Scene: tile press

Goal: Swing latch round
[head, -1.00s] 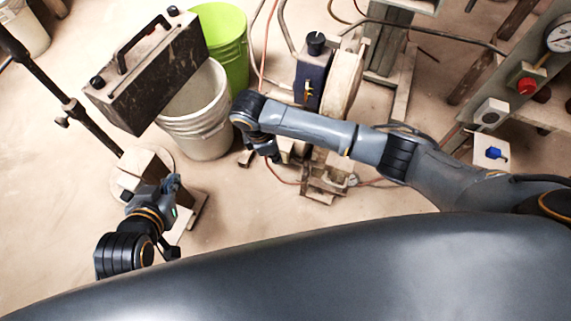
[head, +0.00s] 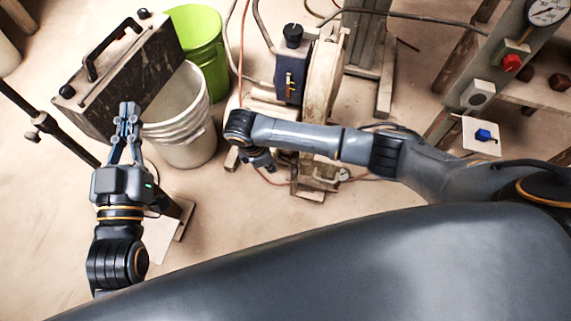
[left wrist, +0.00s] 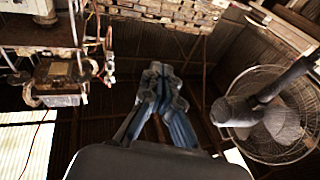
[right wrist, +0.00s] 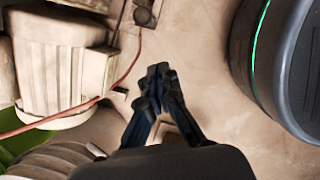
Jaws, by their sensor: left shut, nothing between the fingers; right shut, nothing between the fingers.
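No part in these views is clearly recognisable as the latch. My left gripper (head: 129,110) is shut and empty in the head view. Its tips overlap the lower edge of a dark box with a handle (head: 125,85), and I see no contact. In the left wrist view its closed fingers (left wrist: 160,80) point towards a ceiling and a fan. My right gripper (head: 262,162) hangs below its forearm in the head view, partly hidden. In the right wrist view its fingers (right wrist: 158,80) are shut with nothing between them, above the sandy floor.
A white bucket (head: 190,140) and green bucket (head: 206,45) stand beside the dark box. A blue control box (head: 291,70) stands by a dusty wheel (head: 325,80). At right are a red button (head: 512,62), blue knob (head: 484,135) and gauge (head: 547,10). A wire-cage fan (left wrist: 270,115) shows in the left wrist view.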

